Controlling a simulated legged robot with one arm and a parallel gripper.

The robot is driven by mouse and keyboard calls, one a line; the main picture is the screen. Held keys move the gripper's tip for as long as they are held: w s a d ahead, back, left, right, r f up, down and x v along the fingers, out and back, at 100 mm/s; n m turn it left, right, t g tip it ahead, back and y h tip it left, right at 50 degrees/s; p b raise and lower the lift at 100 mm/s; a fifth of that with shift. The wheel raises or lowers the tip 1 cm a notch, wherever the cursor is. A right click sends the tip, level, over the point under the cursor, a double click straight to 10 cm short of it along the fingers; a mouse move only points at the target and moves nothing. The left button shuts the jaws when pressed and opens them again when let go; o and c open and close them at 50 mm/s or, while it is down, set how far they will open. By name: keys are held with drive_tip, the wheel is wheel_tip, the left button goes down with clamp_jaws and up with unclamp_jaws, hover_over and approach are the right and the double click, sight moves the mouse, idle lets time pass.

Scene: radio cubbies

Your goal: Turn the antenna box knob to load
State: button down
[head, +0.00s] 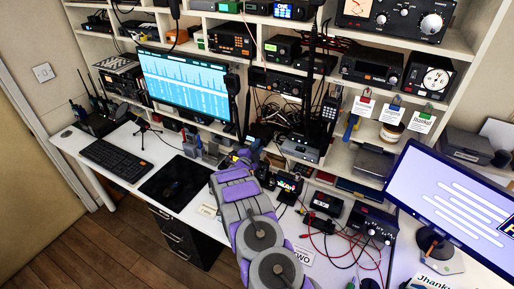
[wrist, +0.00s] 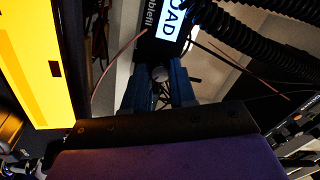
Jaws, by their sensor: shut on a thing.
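In the wrist view, the dark antenna box (wrist: 152,20) is at the top centre, with part of a word in white letters. A lit white label (wrist: 176,18) on it shows "OAD", its first letter cut off. My gripper (wrist: 159,78) has its two blue fingers either side of a small round grey knob (wrist: 159,72) and is shut on it. The fingers hide the knob's sides, and I cannot read its pointer. In the head view, my gripper (head: 243,156) reaches among the devices at the back of the desk. The knob and box cannot be made out there.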

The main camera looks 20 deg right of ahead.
drive_tip(key=shift+s+f, duration=0.1)
drive_tip(key=shift+f, duration=0.1)
drive_tip(key=c, duration=0.9)
unclamp_jaws()
drive_tip(key=shift+r, duration=0.1)
drive_tip(key=shift+p+v, duration=1.4)
drive_tip(key=shift+v, duration=7.25)
